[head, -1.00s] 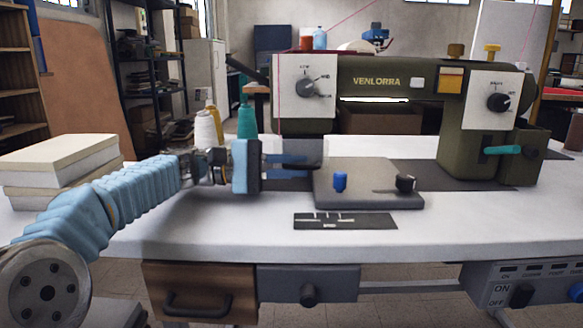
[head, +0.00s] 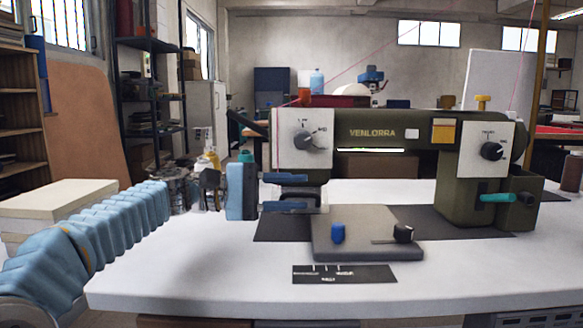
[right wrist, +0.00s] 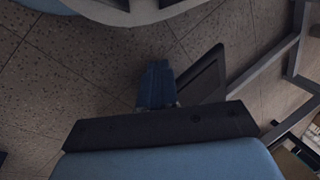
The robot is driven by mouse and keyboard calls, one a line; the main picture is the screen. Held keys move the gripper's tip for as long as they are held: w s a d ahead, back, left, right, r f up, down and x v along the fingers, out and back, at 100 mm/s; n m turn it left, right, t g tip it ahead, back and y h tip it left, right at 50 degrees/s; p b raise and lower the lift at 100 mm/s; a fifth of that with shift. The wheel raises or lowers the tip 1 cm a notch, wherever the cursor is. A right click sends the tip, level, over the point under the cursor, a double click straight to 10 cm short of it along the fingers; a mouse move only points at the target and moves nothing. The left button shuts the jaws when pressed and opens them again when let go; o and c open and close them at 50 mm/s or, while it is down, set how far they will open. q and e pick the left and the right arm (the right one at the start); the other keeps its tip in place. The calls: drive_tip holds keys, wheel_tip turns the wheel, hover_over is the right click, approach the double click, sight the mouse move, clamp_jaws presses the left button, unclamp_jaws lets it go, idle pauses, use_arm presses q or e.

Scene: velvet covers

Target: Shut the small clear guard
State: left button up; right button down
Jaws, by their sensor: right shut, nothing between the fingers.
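The sewing machine (head: 395,131) stands on the white table. Under its left head is a grey, partly see-through piece (head: 300,193) that seems to be the small guard; its outline and angle are hard to tell. My left gripper (head: 286,193) reaches in from the left, its two blue fingers apart, one above the other. The fingertips overlap the guard area in the picture; I cannot tell whether they touch it. My right gripper (right wrist: 157,85) shows in the right wrist view, its blue fingers shut and empty above the floor.
A dark marked card (head: 344,274) lies nearer. Thread cones stand behind my left gripper. Pale blocks (head: 60,197) are at the left.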

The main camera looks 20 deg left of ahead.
use_arm(q)
drive_tip(key=s+d+r, duration=0.3)
drive_tip(key=s+r, duration=0.4)
drive_tip(key=s, duration=0.4)
drive_tip(key=shift+d, duration=0.3)
